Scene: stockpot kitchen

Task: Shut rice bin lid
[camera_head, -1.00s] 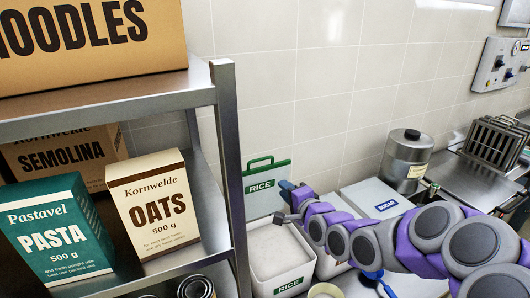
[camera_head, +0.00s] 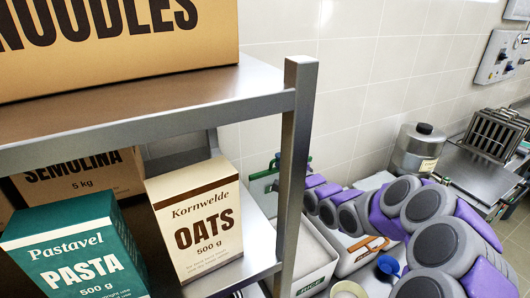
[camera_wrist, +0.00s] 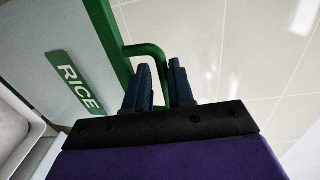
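The rice bin (camera_head: 312,245) is a white tub with a green RICE label, partly hidden by the shelf post and my arm. Its lid (camera_head: 262,192) stands raised at the back, half hidden in the head view. In the wrist view the lid (camera_wrist: 55,35) fills the left side, with its green RICE label and green handle (camera_wrist: 142,48). My gripper (camera_wrist: 160,85) is at the handle, one dark blue finger on each side of its bar. I cannot tell whether the fingers press on it.
A steel shelf post (camera_head: 295,160) stands close in front of the bin. The shelf holds oats (camera_head: 195,220), pasta (camera_head: 80,255) and noodles (camera_head: 110,50) boxes. Tiled wall (camera_head: 370,60) rises behind.

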